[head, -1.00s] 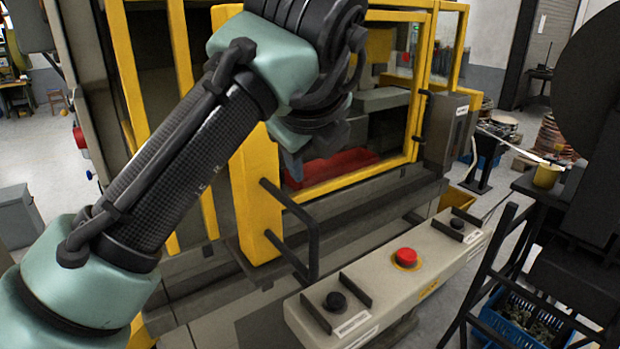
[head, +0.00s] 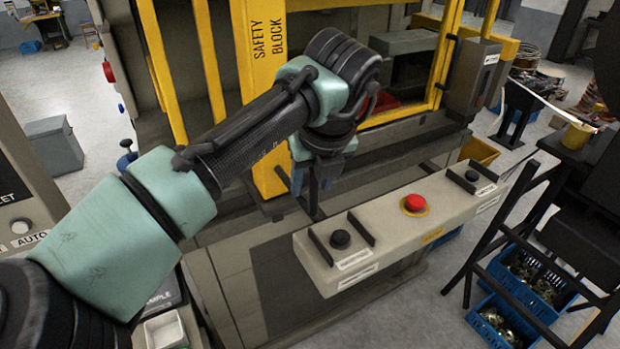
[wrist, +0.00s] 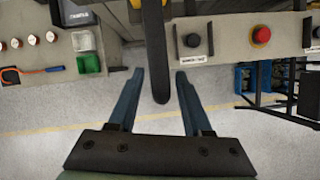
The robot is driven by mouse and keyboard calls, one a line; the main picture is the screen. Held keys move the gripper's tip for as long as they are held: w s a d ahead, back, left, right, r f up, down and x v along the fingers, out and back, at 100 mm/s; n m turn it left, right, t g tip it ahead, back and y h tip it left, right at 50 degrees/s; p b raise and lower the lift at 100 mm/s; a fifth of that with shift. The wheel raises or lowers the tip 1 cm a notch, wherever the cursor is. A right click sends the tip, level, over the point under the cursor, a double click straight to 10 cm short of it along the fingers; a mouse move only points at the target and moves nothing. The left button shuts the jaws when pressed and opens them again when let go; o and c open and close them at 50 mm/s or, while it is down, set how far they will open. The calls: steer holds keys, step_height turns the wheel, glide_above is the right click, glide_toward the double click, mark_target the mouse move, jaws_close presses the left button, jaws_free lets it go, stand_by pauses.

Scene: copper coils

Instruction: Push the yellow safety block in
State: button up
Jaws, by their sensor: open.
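The yellow safety block (head: 265,55) is an upright post with "SAFETY BLOCK" lettering, at the machine front left of the window in the head view. My arm covers its middle. A black bar handle on its front is mostly hidden by my gripper (head: 308,182) in the head view. In the wrist view, my gripper (wrist: 159,100) is open, with blue-grey fingers spread apart. A black bar (wrist: 153,50), apparently the handle, comes down between them with a gap on both sides.
A control console with a red button (head: 414,203) and a black button (head: 341,239) stands close right of my gripper. A dark stand (head: 500,230) and blue crates (head: 535,275) are farther right. In the wrist view, a panel with a green tray (wrist: 88,64) lies left.

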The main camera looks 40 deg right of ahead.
steer(key=shift+x, duration=0.9)
steer(key=shift+c, duration=0.2)
jaws_close()
steer(key=shift+r, duration=0.1)
stand_by(0.6)
